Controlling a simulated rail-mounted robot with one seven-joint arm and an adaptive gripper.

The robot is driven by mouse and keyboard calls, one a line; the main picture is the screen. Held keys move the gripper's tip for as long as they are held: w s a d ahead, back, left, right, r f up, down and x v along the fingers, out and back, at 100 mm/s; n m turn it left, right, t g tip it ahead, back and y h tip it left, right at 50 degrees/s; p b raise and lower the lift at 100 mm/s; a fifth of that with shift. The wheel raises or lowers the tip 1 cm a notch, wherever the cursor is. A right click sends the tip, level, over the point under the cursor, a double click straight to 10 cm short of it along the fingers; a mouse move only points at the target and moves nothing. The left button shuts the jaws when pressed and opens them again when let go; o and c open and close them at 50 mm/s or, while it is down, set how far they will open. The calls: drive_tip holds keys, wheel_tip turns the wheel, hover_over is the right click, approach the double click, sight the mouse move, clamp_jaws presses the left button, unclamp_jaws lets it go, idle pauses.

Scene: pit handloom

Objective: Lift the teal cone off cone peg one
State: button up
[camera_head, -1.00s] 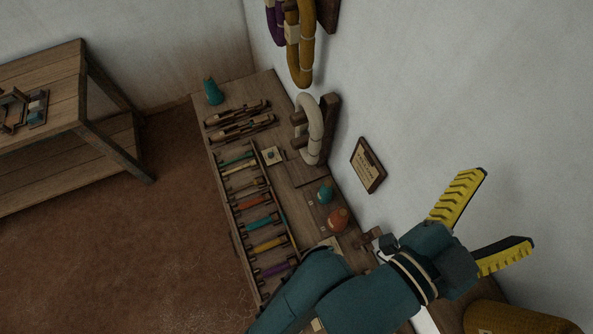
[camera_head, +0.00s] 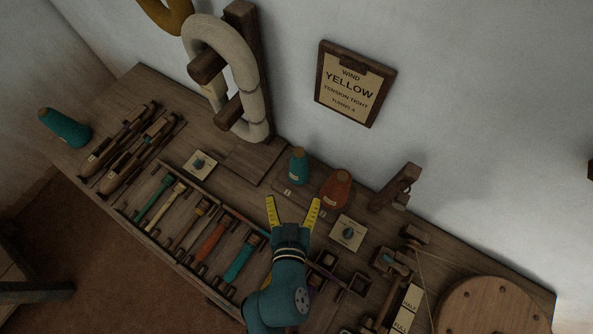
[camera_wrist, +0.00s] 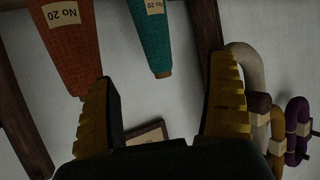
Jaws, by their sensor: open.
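A teal cone (camera_head: 299,166) stands upright on the table's back part, beside an orange cone (camera_head: 335,188) to its right. Its peg is hidden. In the wrist view the teal cone (camera_wrist: 152,40) shows at the top between my fingers, with a "No 20" label, and the orange cone (camera_wrist: 70,45) is at the upper left. My gripper (camera_head: 292,210) is open and empty, in front of the two cones and apart from the teal one. Another teal cone (camera_head: 65,127) lies tilted at the table's far left end.
Several coloured bobbins lie in a rack (camera_head: 190,215) at the front. A dial plate (camera_head: 348,232) is right of my gripper. A cream yarn hank (camera_head: 250,95) hangs at the back left. A sign (camera_head: 355,84) is on the wall, and a round wooden wheel (camera_head: 495,305) is at right.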

sight(299, 170)
drive_tip(key=b+x, duration=0.1)
drive_tip(key=x, duration=0.3)
drive_tip(key=b+x, duration=0.2)
drive_tip(key=x, duration=0.3)
drive_tip(key=d+b+x, duration=0.1)
drive_tip(key=x, duration=0.4)
drive_tip(key=shift+f+b, duration=0.1)
drive_tip(key=shift+b, duration=0.2)
drive_tip(key=shift+w, duration=0.3)
drive_tip(key=shift+s, duration=0.1)
drive_tip(key=shift+c, duration=0.8)
drive_tip(key=c, duration=1.2)
